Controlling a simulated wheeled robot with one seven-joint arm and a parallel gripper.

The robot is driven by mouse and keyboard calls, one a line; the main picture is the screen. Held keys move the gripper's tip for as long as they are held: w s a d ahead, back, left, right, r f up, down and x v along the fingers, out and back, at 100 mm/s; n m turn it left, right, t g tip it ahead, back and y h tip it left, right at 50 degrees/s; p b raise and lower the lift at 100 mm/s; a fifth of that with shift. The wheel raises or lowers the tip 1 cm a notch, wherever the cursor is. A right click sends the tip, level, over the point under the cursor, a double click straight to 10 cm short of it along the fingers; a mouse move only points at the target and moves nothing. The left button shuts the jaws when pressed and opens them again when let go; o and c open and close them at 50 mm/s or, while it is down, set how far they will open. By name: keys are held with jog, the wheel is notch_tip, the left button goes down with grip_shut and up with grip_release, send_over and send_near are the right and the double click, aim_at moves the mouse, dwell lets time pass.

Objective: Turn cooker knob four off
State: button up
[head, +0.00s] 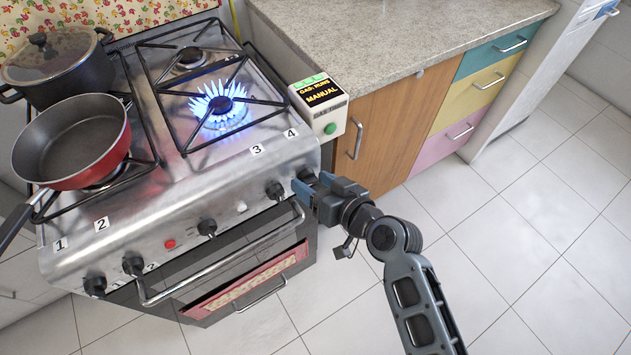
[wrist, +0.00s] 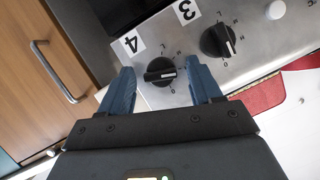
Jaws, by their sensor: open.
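Cooker knob four (wrist: 160,72) is black with a pale pointer line and sits under the label 4 on the cooker's front panel. In the head view the knob (head: 306,175) is partly hidden by my gripper. My gripper (head: 308,188) is open at the right end of the panel. In the wrist view its blue fingers (wrist: 161,88) stand on either side of knob four, apart from it. The front right burner (head: 220,104) burns with a blue flame.
Knob three (wrist: 217,40) is just beside knob four. A red pan (head: 72,142) and a dark lidded pot (head: 60,68) stand on the left burners. A gas timer box (head: 318,103) reads MANUAL. The oven handle (head: 220,262) runs below the panel. The floor to the right is clear.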

jog(key=shift+c, duration=0.4)
jog(key=c, duration=1)
jog(key=shift+o, duration=0.2)
jog(key=shift+f+m+b, duration=0.1)
jog(key=shift+m+b, duration=0.2)
jog(key=shift+b, duration=0.25)
jog(key=shift+f+m+y+b, duration=0.15)
jog(key=shift+m+y+b, duration=0.3)
jog(key=shift+b, duration=0.3)
jog(key=m+y+b, duration=0.1)
jog(key=b, duration=0.1)
jog(key=m+y+b, duration=0.1)
jog(key=m+b, duration=0.1)
jog(key=shift+w+d+f+g, duration=0.1)
jog(key=shift+d+g, duration=0.05)
jog(key=shift+g, duration=0.25)
jog(key=m+y+b, duration=0.2)
jog(key=m+b, duration=0.1)
jog(key=shift+m, duration=0.25)
jog(key=shift+m+t+y+b, duration=0.3)
jog(key=shift+m+y+b, duration=0.15)
jog(key=shift+m+b, duration=0.85)
jog(key=shift+m, duration=0.3)
